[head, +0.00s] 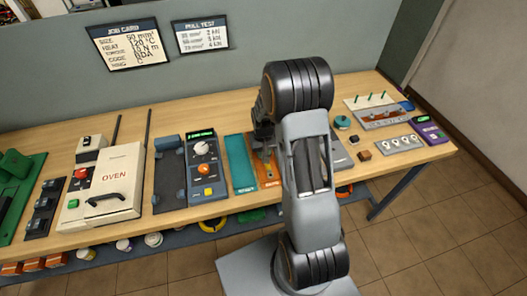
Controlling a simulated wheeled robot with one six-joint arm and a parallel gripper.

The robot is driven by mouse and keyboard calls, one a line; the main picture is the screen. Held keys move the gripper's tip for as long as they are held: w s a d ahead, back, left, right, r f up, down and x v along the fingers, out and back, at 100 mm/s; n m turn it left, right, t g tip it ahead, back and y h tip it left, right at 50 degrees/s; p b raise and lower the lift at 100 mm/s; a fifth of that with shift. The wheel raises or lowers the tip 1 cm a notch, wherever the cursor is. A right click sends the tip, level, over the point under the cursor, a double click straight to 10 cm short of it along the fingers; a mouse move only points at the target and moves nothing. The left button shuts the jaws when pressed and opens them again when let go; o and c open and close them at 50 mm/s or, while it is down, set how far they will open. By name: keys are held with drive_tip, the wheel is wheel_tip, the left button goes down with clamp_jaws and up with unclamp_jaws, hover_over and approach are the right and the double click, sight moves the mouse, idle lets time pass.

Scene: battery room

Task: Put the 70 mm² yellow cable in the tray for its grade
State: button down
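A yellow coil (212,226) shows on the shelf below the bench's front edge, partly hidden by the bench. I cannot read a grade on it or tell whether it is the 70 mm² cable. A teal tray-like panel (239,168) and an orange-brown one (266,173) lie side by side on the bench, their labels too small to read. A grey one (341,157) shows partly behind my arm. My gripper (264,148) is over the orange-brown panel, small and partly hidden by my arm. I cannot see whether it is open or holds anything.
A white oven (112,180) and a blue control box (204,165) stand left of the panels. Racks with green pegs (372,102) and rings (398,144) are at the right. A job card (131,45) and pull-test card (200,36) hang behind. Open floor lies right of the bench.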

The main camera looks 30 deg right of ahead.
drive_tip(key=c, duration=0.9)
unclamp_jaws()
wheel_tip(320, 180, up, 13)
drive_tip(key=shift+s+a+r+n+t, duration=0.4)
drive_tip(key=shift+s+a+r+t, duration=0.35)
drive_tip(key=shift+s+a+r, duration=1.45)
drive_tip(key=shift+s+a+r+n+t, duration=0.4)
drive_tip(key=shift+s+a+r+t, duration=0.65)
drive_tip(key=shift+s, duration=2.15)
drive_tip(key=shift+s+a+r+n+t, duration=0.45)
drive_tip(key=shift+s+a+r, duration=1.2)
drive_tip(key=shift+s, duration=1.05)
drive_tip(key=shift+d+r, duration=0.2)
